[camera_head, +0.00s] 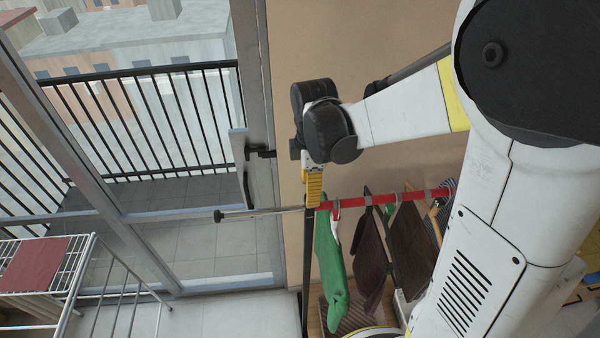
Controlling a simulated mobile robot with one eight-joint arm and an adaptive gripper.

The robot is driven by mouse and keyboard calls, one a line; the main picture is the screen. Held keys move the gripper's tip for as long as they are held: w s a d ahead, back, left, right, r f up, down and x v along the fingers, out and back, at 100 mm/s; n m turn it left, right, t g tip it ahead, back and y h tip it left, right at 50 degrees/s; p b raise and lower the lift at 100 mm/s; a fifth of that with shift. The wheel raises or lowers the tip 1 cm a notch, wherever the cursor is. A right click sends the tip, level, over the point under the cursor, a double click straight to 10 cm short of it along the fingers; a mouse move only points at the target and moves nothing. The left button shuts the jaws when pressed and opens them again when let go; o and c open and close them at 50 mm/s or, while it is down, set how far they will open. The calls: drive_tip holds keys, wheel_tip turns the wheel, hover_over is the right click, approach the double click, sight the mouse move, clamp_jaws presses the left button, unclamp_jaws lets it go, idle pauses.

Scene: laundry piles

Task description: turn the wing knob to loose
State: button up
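I cannot make out a wing knob in the head view. A clothes rack has a horizontal rail (262,212), grey at the left and red to the right, meeting a dark upright post (306,262). My arm reaches in from the right, and its black wrist is above this joint. The yellow, ribbed part below the wrist, seemingly my gripper (314,190), points down at the joint and overlaps the rail there. Contact cannot be judged. It covers the joint, so anything there is hidden. The fingers are too small and edge-on to tell open from shut.
A green garment (330,265) and several dark garments (409,245) hang from the rail, right of the post. A glass balcony door with a black handle (262,153) stands left. A white wire rack (75,265) holding a red cloth (35,264) is lower left.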

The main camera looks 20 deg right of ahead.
drive_tip(key=shift+f, duration=1.25)
clamp_jaws()
